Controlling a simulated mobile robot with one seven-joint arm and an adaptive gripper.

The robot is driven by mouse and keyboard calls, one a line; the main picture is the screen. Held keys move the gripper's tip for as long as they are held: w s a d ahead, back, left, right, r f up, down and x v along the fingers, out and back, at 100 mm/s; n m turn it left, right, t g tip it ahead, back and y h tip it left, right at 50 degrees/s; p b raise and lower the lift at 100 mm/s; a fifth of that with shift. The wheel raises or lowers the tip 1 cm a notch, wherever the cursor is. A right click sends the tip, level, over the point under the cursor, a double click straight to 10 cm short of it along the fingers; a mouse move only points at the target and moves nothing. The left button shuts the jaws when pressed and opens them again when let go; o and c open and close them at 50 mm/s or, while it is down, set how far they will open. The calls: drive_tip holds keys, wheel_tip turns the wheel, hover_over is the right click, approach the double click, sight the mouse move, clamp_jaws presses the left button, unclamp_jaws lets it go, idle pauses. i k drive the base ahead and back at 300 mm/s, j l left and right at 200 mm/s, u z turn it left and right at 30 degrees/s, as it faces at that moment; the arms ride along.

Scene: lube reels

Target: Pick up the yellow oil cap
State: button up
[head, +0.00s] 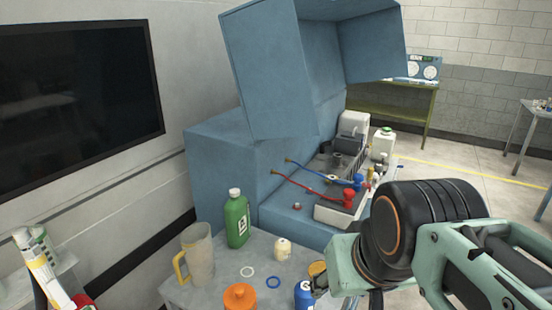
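A small round ochre-yellow thing (317,268), which may be the yellow oil cap, is on the grey table near its right side. It is just left of the teal end of my arm and partly hidden by dark parts there. My arm (430,215), with a black ribbed joint and teal housings, fills the lower right. Its dark end parts are close to the yellow thing, but I cannot tell whether they touch it. My gripper's fingers cannot be made out clearly, so its opening and any hold are unclear.
On the grey table (205,291) are a green bottle (237,220), a clear jug (197,255), an orange container (240,297), a blue can (304,294), a cream bottle (283,249), and white (247,271) and blue (273,282) rings. A blue machine (222,170) stands behind.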

sight(330, 177)
drive_tip(key=z, duration=0.75)
drive_tip(key=i+l+z, duration=0.1)
drive_tip(key=l, duration=0.35)
drive_tip(key=i+l+z, duration=0.15)
drive_tip(key=i+l, duration=0.15)
drive_tip(key=l, duration=0.15)
drive_tip(key=i+l+z, duration=0.1)
drive_tip(key=i+l, duration=0.15)
drive_tip(key=l, duration=0.15)
drive_tip(key=i+l+z, duration=0.15)
drive_tip(key=i, duration=0.3)
drive_tip(key=i+l+z, duration=0.15)
drive_tip(key=i, duration=0.35)
drive_tip(key=i+u, duration=0.15)
drive_tip(key=i, duration=0.4)
drive_tip(key=i+l+u, duration=0.15)
drive_tip(key=i, duration=0.4)
drive_tip(key=i+u, duration=0.45)
drive_tip(key=u, duration=0.25)
drive_tip(key=i+l+u, duration=0.1)
drive_tip(key=i+u, duration=0.3)
drive_tip(key=u, duration=0.3)
drive_tip(key=i+u, duration=0.1)
drive_tip(key=u, duration=0.3)
drive_tip(key=i+u, duration=0.1)
drive_tip(key=u, duration=0.35)
